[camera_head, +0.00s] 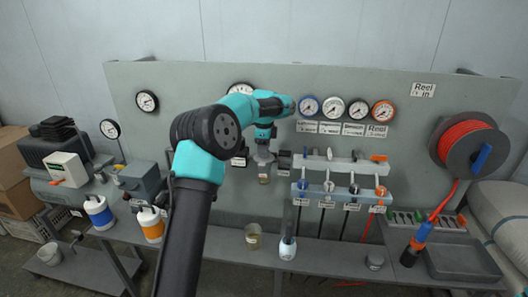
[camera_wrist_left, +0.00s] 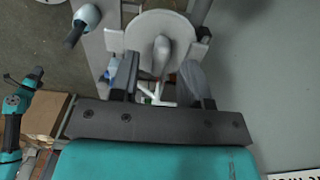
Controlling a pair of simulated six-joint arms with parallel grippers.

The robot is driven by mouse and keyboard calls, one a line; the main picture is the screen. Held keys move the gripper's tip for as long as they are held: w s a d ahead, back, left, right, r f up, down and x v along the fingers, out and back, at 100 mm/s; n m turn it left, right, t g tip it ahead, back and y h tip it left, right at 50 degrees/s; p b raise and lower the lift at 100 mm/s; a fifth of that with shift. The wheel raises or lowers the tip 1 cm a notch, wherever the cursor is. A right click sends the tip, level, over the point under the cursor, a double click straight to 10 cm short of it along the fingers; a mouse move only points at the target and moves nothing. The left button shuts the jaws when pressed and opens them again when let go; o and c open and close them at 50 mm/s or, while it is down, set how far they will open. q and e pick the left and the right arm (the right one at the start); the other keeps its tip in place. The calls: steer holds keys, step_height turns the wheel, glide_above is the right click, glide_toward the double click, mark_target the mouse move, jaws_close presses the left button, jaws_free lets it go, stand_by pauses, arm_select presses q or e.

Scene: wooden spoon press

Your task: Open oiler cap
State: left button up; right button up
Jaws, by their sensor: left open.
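My left gripper (camera_head: 264,141) hangs at the wall panel, directly above the oiler. The oiler (camera_head: 264,178) is a grey fitting with a small clear, brownish bowl below it. In the left wrist view my left gripper (camera_wrist_left: 161,82) is open, with its two dark fingers apart. A round pale grey top piece (camera_wrist_left: 150,28) with a grey knob or lever (camera_wrist_left: 161,56) lies just beyond and between the fingers. I cannot tell whether the fingers touch it, nor which part is the oiler cap. A small teal and dark arm (camera_wrist_left: 14,105), apparently my right one, shows at the left.
Several gauges (camera_head: 333,107) sit right of my left gripper. A valve manifold (camera_head: 340,190) with hanging lines stands below them. The bench (camera_head: 215,246) holds a small jar (camera_head: 253,237) and a white-blue bottle (camera_head: 287,246). A red hose reel (camera_head: 468,140) is at the right.

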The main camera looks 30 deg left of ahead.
arm_select(q)
steer(key=shift+f, duration=0.85)
jaws_close()
